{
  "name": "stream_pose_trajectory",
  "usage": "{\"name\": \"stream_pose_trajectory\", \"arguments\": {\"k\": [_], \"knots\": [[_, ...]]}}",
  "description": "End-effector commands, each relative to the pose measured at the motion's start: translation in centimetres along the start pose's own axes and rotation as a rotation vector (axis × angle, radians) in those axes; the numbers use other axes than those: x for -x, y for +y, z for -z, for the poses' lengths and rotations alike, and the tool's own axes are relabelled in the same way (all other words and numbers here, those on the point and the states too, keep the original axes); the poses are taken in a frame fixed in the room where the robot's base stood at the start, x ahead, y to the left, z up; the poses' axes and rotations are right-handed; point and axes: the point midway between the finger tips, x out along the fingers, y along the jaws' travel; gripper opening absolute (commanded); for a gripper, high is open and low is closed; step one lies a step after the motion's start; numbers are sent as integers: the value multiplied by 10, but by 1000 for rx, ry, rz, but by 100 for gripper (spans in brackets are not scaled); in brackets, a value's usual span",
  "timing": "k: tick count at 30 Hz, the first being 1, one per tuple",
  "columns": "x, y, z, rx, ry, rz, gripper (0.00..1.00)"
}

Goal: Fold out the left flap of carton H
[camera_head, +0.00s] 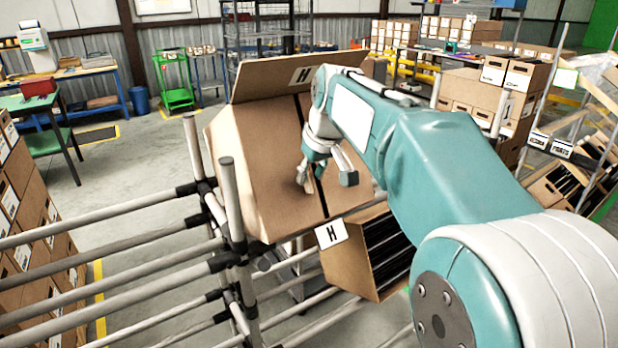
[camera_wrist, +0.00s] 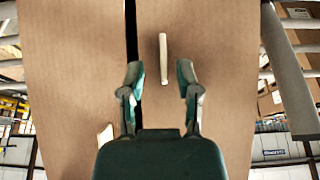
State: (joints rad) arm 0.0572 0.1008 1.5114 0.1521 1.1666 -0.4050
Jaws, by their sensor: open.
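Carton H (camera_head: 245,185) is a brown box tilted on the tube rack, with one wide flap (camera_head: 265,78) raised at the back and an H label on its front. Its left flap (camera_head: 258,140) lies closed, with a dark gap between it and the flap on the right. My gripper (camera_head: 326,180) is open and empty over the closed flaps. In the wrist view my gripper (camera_wrist: 159,78) has its fingertips apart, with a pale upright tab (camera_wrist: 163,60) visible between and beyond them. A second pale tab (camera_wrist: 105,135) is partly hidden by the gripper body. Contact cannot be told.
Grey tube rails (camera_head: 120,265) run at the left and a post (camera_head: 233,200) stands close to the carton. An open carton with dark contents (camera_head: 385,250) sits below right. Stacked cartons (camera_head: 30,220) stand far left. More shelves with cartons are at the right.

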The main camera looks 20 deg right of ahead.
Motion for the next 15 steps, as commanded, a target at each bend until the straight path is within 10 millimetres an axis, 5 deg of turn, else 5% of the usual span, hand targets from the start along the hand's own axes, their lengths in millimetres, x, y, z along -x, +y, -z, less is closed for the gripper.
{"name": "stream_pose_trajectory", "arguments": {"k": [13,15], "knots": [[-16,-1,0,1,1,-1,43],[-16,-1,0,1,1,-1,16]]}}
